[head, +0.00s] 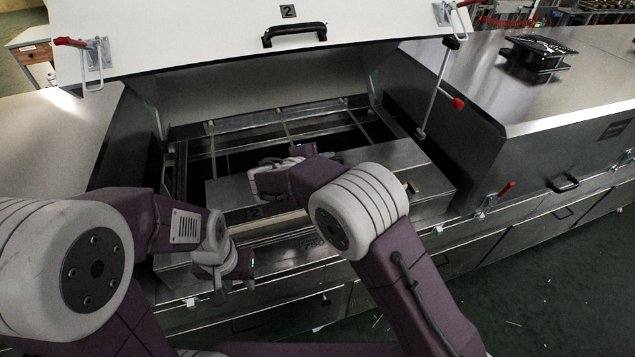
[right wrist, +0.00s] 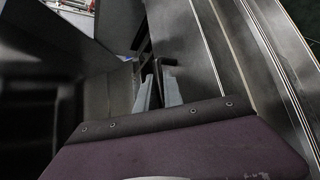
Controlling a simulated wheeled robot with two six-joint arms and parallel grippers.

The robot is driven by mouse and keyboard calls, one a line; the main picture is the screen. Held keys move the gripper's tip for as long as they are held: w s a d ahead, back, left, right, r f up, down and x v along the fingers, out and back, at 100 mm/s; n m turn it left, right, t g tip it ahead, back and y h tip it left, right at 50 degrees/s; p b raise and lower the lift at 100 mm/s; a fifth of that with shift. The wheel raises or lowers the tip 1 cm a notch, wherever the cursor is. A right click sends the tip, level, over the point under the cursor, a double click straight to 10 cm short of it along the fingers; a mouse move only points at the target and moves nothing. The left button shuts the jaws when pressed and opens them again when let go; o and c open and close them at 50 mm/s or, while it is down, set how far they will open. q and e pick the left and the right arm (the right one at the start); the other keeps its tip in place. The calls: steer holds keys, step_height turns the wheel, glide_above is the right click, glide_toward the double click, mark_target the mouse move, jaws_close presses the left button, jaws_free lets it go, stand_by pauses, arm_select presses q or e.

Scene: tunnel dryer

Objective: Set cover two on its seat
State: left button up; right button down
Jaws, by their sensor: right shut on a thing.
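Cover two appears to be the grey metal plate marked "2" (head: 232,192), lying across the front of the dark opening under the raised lid. The framed opening (head: 285,128) behind it looks like its seat, with its rails bare. My right gripper (head: 300,151) is over the plate. In the right wrist view its fingers (right wrist: 159,92) are shut on a small dark handle (right wrist: 166,64) above a long metal surface. My left gripper (head: 222,285) is low at the dryer's front edge, below the plate; its fingertips are too small to read. My right arm hides part of the plate.
A white lid (head: 200,28) marked "2", with a black handle (head: 295,34), stands raised above the opening. A prop rod (head: 437,88) with a red grip stands at the right. A black fan unit (head: 537,55) is on the right-hand housing. Red-handled latches (head: 497,198) line the front.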

steer(key=shift+s+a+f, duration=0.35)
steer(key=shift+s+a, duration=0.1)
steer(key=shift+a, duration=0.15)
steer(key=shift+s+a+f, duration=0.3)
steer(key=shift+s+a, duration=0.15)
steer(key=shift+a, duration=0.1)
steer(key=shift+s+f, duration=0.1)
steer(key=shift+s, duration=0.3)
steer(key=f, duration=0.2)
steer(key=f+p, duration=0.1)
steer(key=f, duration=0.1)
steer(key=shift+w+a, duration=0.1)
steer(key=shift+w, duration=0.15)
arm_select(q)
steer(key=shift+s+r, duration=0.2)
steer(key=shift+r, duration=0.5)
arm_select(e)
steer(key=c, duration=1.5)
jaws_free()
steer(key=shift+s+f, duration=0.15)
